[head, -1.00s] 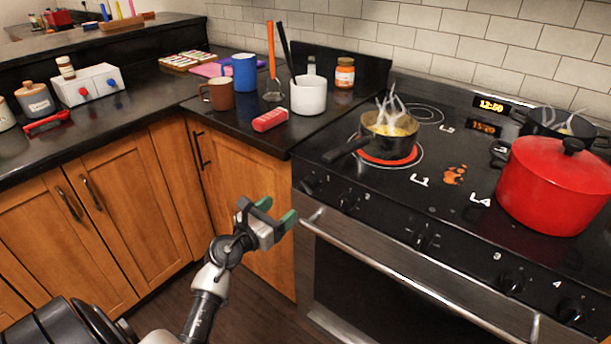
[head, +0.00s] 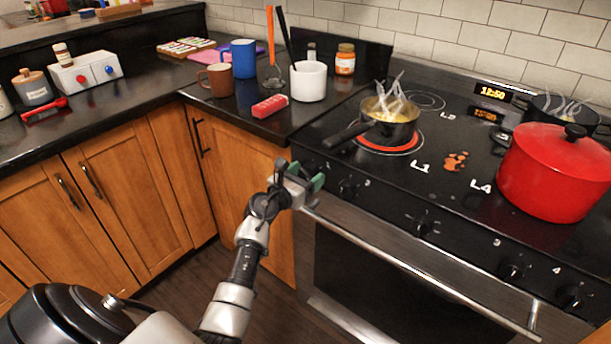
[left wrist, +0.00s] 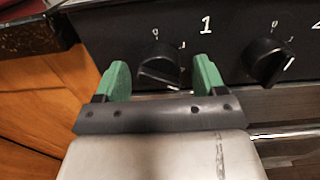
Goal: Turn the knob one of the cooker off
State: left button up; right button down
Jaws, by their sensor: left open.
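Knob one (left wrist: 160,68) is a black knob under a white "1" on the cooker's front panel (left wrist: 225,25) in the left wrist view. My left gripper (left wrist: 162,80) is open, with a green fingertip on each side of the knob's place in the picture; I cannot tell whether they touch it. In the head view my left gripper (head: 312,180) is at the left end of the cooker front and hides knob one. Knob two (head: 346,188) is just right of it and also shows in the left wrist view (left wrist: 268,62). My right gripper is not in view.
A steaming pan (head: 390,128) stands on the glowing front-left burner, its handle pointing left. A large red pot (head: 550,175) is on the right of the cooktop. The oven handle (head: 420,270) runs below the knobs. Wooden cabinets (head: 130,190) are at left.

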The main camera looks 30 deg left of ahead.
pick_arm(q)
jog(key=shift+c, duration=0.3)
jog(key=c, duration=0.8)
jog(key=shift+r+n+p, duration=0.15)
jog(key=shift+n+p, duration=1.65)
jog(key=shift+p, duration=0.05)
jog(key=shift+c, duration=0.3)
jog(key=n+p, duration=0.2)
jog(key=n, duration=0.2)
jog(key=shift+n+p, duration=0.3)
jog(key=shift+p, duration=0.1)
jog(key=n+p, duration=0.1)
jog(key=n, duration=0.2)
jog(key=shift+d+n, duration=0.1)
jog(key=shift+n, duration=0.2)
jog(key=n+p, duration=0.2)
jog(key=n, duration=0.2)
jog(key=shift+n, duration=0.3)
jog(key=n+p, duration=0.1)
jog(key=n, duration=0.3)
jog(key=shift+n+p, duration=0.65)
jog(key=shift+n, duration=0.95)
